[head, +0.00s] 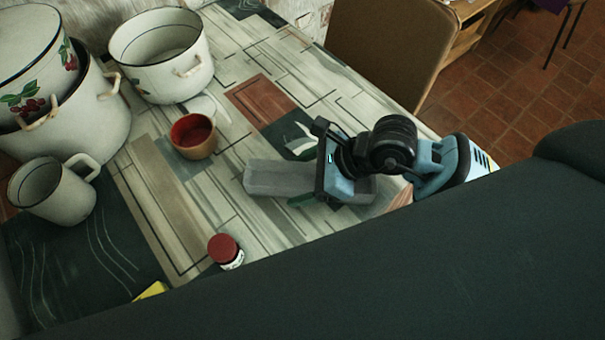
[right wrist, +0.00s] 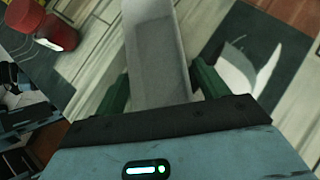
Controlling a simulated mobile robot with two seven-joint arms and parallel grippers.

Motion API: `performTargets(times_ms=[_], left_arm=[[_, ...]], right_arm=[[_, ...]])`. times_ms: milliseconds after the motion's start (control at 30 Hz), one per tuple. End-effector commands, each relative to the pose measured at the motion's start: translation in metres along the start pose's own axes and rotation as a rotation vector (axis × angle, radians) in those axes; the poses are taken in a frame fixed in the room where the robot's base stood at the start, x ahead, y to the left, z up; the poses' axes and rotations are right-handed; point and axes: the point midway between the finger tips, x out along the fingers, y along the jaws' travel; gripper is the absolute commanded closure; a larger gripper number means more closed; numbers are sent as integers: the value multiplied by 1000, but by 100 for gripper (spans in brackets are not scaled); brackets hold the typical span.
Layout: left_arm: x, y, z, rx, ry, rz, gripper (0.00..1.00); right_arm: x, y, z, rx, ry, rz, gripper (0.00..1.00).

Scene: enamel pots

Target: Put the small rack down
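The small rack is a long grey block-like piece (head: 268,180), lying level at or just above the patterned tabletop; I cannot tell whether its underside touches. My right gripper (head: 318,186) comes in from the right and straddles the rack across its middle. In the right wrist view the rack (right wrist: 156,55) runs away from the palm between the two green fingers (right wrist: 160,88), which sit against its sides. The rack's underside and the part under the palm are hidden. My left gripper is not in view.
A brown cup (head: 194,150) and a red-capped jar (head: 225,250) stand left of the rack. A white mug (head: 60,195), an enamel pot (head: 160,75) and larger stacked pots (head: 85,130) stand farther left. Table around the rack is clear.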

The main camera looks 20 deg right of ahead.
Motion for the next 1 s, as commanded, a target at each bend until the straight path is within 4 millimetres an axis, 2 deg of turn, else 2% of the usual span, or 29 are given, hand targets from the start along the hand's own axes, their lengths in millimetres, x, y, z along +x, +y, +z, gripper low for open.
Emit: performTargets(times_ms=[300, 433, 567, 800, 1000], left_arm=[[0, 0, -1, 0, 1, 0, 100], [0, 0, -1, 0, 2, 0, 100], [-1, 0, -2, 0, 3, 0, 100], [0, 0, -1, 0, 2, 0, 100], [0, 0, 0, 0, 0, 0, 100]], right_arm=[[-1, 0, 0, 0, 0, 0, 23], [-10, -1, 0, 0, 1, -1, 23], [-30, 0, 0, -2, 2, -2, 23], [-79, -1, -1, -1, 4, -3, 23], [-107, 0, -1, 1, 2, -1, 23]])
